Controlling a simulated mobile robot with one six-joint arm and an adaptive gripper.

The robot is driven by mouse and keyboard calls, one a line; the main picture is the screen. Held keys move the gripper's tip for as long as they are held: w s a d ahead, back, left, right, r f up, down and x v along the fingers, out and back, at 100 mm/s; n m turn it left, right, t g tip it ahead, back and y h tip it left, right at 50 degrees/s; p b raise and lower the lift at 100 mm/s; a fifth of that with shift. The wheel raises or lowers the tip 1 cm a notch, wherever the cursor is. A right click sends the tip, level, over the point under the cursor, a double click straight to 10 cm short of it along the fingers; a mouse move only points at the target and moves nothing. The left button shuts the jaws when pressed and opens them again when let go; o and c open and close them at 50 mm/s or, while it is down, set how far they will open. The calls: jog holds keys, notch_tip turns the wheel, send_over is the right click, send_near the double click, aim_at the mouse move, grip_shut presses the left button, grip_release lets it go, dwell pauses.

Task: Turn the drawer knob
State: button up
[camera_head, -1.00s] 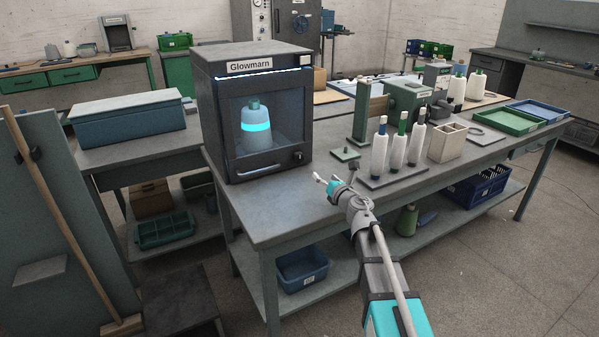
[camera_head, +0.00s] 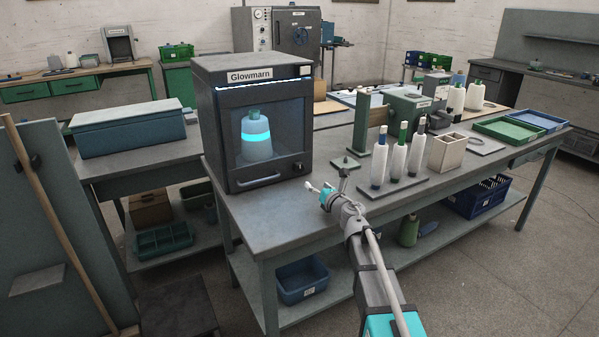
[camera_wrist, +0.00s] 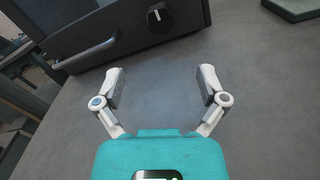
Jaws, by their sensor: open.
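White bobbins (camera_head: 397,160) stand on a plate right of my arm. A small green-based stand (camera_head: 345,162) is just behind my gripper, with a beige box (camera_head: 446,152) farther right. The bench top (camera_head: 265,215) before the cabinet is clear.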

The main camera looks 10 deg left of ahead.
aim_at(299, 170)
jog(key=x, duration=1.1)
jog(key=c, duration=1.1)
jog(key=shift+a, duration=0.2)
jog(key=shift+c, duration=0.3)
jog(key=shift+d, duration=0.1)
